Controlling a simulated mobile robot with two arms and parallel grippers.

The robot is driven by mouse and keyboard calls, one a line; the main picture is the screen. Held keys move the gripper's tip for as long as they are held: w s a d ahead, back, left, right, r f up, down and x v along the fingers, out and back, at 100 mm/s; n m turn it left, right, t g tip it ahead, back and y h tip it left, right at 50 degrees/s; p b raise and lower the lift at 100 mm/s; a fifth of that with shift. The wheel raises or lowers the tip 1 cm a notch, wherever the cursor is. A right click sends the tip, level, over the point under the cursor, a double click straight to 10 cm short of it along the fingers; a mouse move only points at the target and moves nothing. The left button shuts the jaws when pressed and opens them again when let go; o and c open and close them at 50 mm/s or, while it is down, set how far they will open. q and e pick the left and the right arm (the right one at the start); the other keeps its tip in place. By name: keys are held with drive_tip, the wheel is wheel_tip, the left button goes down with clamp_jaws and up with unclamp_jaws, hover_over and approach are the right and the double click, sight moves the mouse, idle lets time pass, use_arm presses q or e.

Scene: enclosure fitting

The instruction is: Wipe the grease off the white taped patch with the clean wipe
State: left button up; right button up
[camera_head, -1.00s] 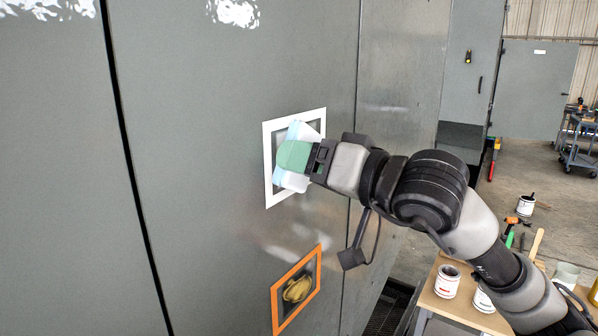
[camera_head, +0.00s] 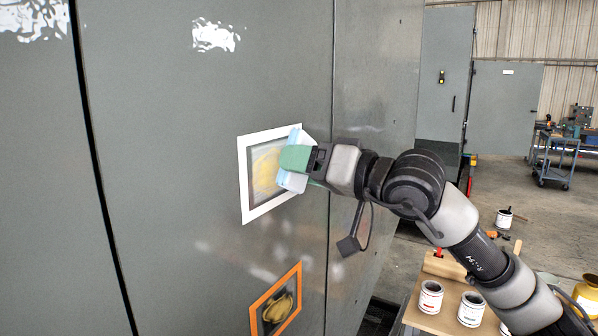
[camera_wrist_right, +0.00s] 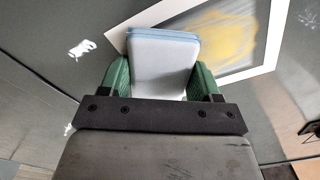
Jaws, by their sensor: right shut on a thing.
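The white taped patch (camera_head: 247,190) is a white square frame on the grey cabinet wall. A yellow grease smear (camera_head: 266,168) shows inside it, and the smear also shows in the right wrist view (camera_wrist_right: 228,45). My right gripper (camera_head: 294,160) is shut on a folded pale blue wipe (camera_head: 296,180), which shows between the green fingers in the right wrist view (camera_wrist_right: 165,66). The wipe is at the right edge of the white frame; I cannot tell whether it touches the surface. The wipe's far face is hidden. My left gripper is not in view.
An orange taped patch (camera_head: 255,311) with a dark yellow smear (camera_head: 278,308) is lower on the same wall. A wooden-topped table (camera_head: 428,318) with paint cans (camera_head: 430,297) stands at the lower right. A blue cart (camera_head: 556,158) stands far back on open floor.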

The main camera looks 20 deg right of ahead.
sight(248, 181)
drive_tip(key=s+a+b, duration=0.2)
drive_tip(key=a, duration=0.1)
drive_tip(key=shift+s+a+f+b, duration=0.15)
drive_tip(key=shift+s+a+b, duration=0.05)
drive_tip(key=shift+s+b, duration=0.15)
drive_tip(key=shift+s+a+b, duration=0.35)
drive_tip(key=shift+s+a, duration=0.3)
drive_tip(key=shift+a, duration=0.25)
drive_tip(key=shift+s+a+b, duration=0.4)
drive_tip(key=shift+s+a, duration=0.05)
drive_tip(key=shift+a, duration=0.1)
drive_tip(key=shift+s+a, duration=0.6)
drive_tip(key=shift+a, duration=0.15)
drive_tip(key=shift+d+b, duration=0.1)
drive_tip(key=shift+b, duration=0.2)
